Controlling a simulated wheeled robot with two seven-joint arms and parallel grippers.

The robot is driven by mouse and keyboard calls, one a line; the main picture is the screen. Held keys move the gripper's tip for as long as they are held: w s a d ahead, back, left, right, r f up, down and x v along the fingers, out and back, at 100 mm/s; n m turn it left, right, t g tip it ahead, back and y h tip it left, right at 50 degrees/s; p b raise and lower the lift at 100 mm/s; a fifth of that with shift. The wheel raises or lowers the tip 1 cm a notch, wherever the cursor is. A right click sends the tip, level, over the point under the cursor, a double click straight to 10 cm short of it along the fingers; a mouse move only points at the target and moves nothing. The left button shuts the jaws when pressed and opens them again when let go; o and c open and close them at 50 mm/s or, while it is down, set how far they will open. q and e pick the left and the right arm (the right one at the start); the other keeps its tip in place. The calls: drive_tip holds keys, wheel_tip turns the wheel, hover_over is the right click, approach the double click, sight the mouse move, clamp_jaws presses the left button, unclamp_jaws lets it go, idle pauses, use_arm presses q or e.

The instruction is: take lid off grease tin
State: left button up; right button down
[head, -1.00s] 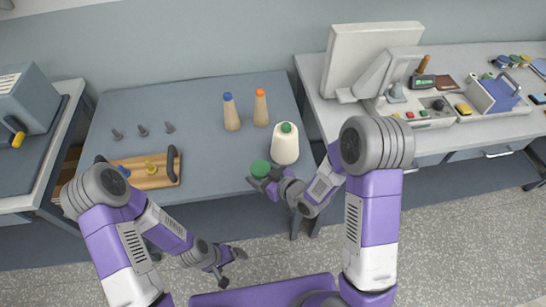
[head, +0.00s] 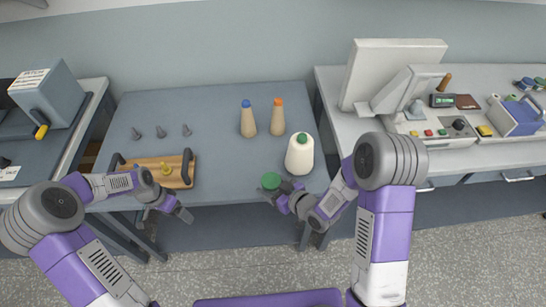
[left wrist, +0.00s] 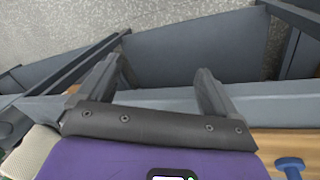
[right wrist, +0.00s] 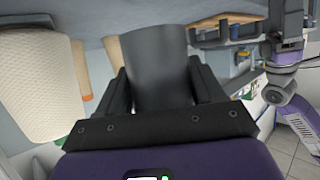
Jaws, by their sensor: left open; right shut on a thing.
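The grease tin shows in the head view as a round green lid (head: 271,181) held just off the table's front edge. In the right wrist view the tin is a plain grey cylinder (right wrist: 157,65) between the fingers. My right gripper (head: 279,192) is shut on the tin's body. The lid is on top of the tin. My left gripper (head: 182,213) is open and empty, in front of the table below the wooden tray, well to the left of the tin. Its spread fingers show in the left wrist view (left wrist: 158,85).
A wooden tray (head: 182,172) with dark handles lies at the table's front left. A cream cone with a green top (head: 299,156) stands behind the tin. Two tan cones, blue-tipped (head: 248,122) and orange-tipped (head: 277,120), stand farther back. Small grey pegs (head: 160,131) stand behind the tray.

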use_arm(q)
drive_tip(key=a+r, duration=0.3)
drive_tip(key=a, duration=0.1)
drive_tip(key=w+d+r+m+t+y, duration=0.1)
drive_tip(key=w+d+r+m+y, duration=0.1)
drive_tip(key=w+d+r+m, duration=0.5)
wheel_tip(320, 180, up, 11)
drive_tip(key=m, duration=1.5)
hover_over(273, 179)
drive_tip(key=shift+f+g+y, duration=0.25)
drive_tip(key=shift+g+y, duration=0.15)
wheel_tip(273, 179, down, 7)
